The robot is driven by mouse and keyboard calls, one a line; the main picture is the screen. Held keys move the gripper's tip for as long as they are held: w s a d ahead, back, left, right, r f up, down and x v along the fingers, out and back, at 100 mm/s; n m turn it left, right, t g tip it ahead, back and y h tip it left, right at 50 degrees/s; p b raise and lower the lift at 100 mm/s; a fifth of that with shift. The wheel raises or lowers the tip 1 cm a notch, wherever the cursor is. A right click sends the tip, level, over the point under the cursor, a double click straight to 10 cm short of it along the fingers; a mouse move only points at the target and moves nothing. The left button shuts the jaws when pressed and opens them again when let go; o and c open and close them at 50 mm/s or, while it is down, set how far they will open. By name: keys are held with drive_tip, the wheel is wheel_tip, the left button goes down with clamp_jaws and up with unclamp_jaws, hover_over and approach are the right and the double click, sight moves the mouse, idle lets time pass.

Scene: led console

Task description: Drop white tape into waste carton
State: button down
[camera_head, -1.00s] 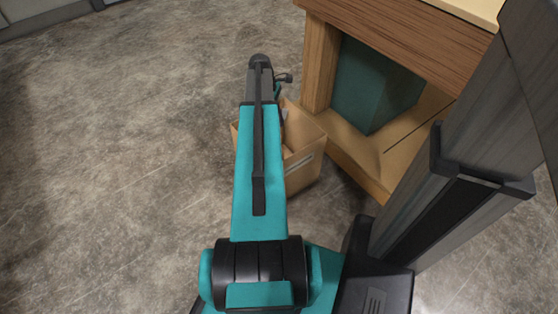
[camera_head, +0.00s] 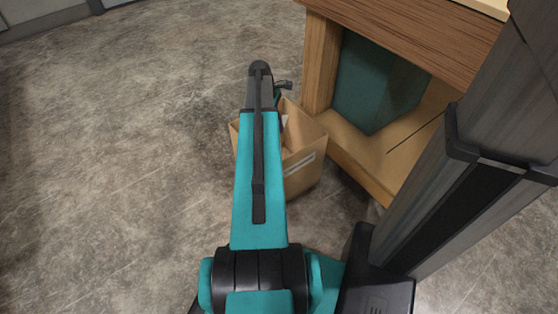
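The waste carton (camera_head: 303,172) is an open brown cardboard box with a pale label, on the floor beside the wooden furniture. My arm crosses its left side and hides part of its opening. A small whitish patch (camera_head: 284,121) shows inside the opening beside my arm; I cannot tell whether it is the white tape. The far end of my arm is over the carton's back edge, with a small dark part sticking out to the right. My gripper's fingers are hidden behind the arm, so I cannot tell whether they hold anything.
A wooden table or bench (camera_head: 400,40) stands right of the carton, with a low wooden shelf (camera_head: 350,150) and a dark teal box (camera_head: 372,85) under it. The grey floor (camera_head: 120,150) to the left is clear. Pale cabinet fronts (camera_head: 40,18) line the top left.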

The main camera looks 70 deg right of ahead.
drive_tip(key=c, duration=1.9)
unclamp_jaws()
drive_tip(key=shift+r, duration=0.1)
drive_tip(key=p+v, duration=0.4)
drive_tip(key=v, duration=0.9)
drive_tip(key=shift+r, duration=0.3)
